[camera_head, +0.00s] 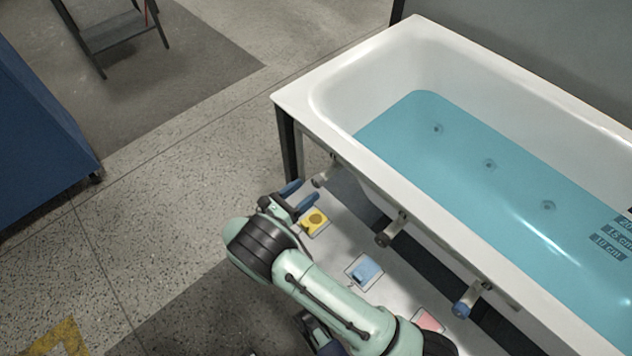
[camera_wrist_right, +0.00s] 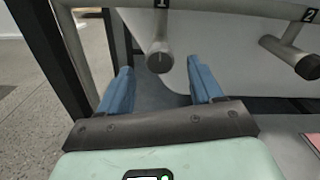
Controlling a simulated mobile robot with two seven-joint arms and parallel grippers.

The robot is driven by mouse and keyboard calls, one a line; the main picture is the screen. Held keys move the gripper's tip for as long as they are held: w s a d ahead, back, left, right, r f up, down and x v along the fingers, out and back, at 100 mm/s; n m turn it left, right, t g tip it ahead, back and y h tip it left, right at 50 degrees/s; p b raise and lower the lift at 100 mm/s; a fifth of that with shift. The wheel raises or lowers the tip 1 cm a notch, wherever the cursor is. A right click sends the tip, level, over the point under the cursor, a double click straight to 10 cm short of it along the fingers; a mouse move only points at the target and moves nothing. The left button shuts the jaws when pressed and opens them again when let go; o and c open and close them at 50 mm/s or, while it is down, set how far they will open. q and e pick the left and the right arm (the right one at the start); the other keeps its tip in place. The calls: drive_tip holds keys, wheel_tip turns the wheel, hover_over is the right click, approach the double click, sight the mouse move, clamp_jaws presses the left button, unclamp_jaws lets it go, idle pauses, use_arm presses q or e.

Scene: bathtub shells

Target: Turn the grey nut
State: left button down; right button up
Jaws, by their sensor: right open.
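A grey nut (camera_head: 322,180) sits on the end of a short pipe below the near edge of the bathtub, at its left end. In the right wrist view this nut (camera_wrist_right: 160,60) is under label 1, straight ahead of the fingers. My right gripper (camera_head: 299,197) is open and empty. In the wrist view its two blue fingers (camera_wrist_right: 162,86) stand apart, with the nut beyond and between their tips, with no contact visible. My left gripper is not in view.
The white bathtub (camera_head: 300,92) holds blue water. A second nut (camera_head: 385,238) and a blue-ended one (camera_head: 462,309) stick out farther right. A yellow piece (camera_head: 317,221), a blue piece (camera_head: 366,270) and a pink pad (camera_head: 428,320) lie below. Open floor is at left.

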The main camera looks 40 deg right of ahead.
sight(314, 183)
drive_tip(key=d, duration=0.5)
drive_tip(key=shift+w+d, duration=0.15)
drive_tip(key=shift+w, duration=0.15)
drive_tip(key=c, duration=1.1)
